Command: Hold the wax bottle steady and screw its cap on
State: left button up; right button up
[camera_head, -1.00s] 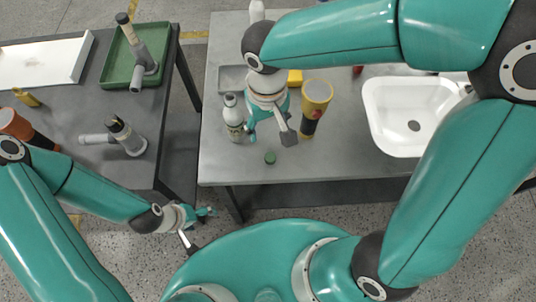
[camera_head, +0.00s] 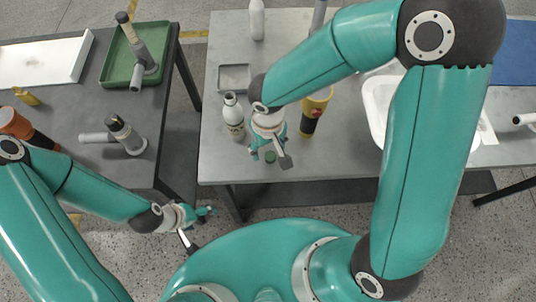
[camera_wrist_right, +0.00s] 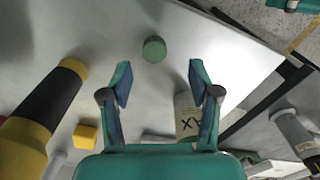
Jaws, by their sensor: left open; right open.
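The wax bottle (camera_head: 233,118) stands upright on the grey table, pale with a printed label. In the right wrist view the bottle (camera_wrist_right: 187,112) is partly hidden behind one finger. The green cap (camera_head: 270,157) lies apart from it, near the table's front edge. My right gripper (camera_head: 268,152) is open and empty over the cap, to the right of the bottle. In the right wrist view the cap (camera_wrist_right: 154,49) shows beyond the gap between the fingertips. My left gripper (camera_head: 208,211) is open and empty, off the table's front left corner.
A yellow and black flashlight (camera_head: 317,108) stands right of my right gripper. A small grey tray (camera_head: 234,78) and a white bottle (camera_head: 257,20) are farther back. A white sink (camera_head: 373,110) is to the right. A yellow block (camera_wrist_right: 85,135) shows in the wrist view.

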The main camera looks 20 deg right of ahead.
aim_at(270, 155)
jog(key=f, duration=0.4)
jog(key=shift+w+d, duration=0.15)
jog(key=shift+d, duration=0.2)
jog(key=shift+f, duration=0.6)
jog(key=shift+c, duration=0.2)
jog(key=c, duration=0.8)
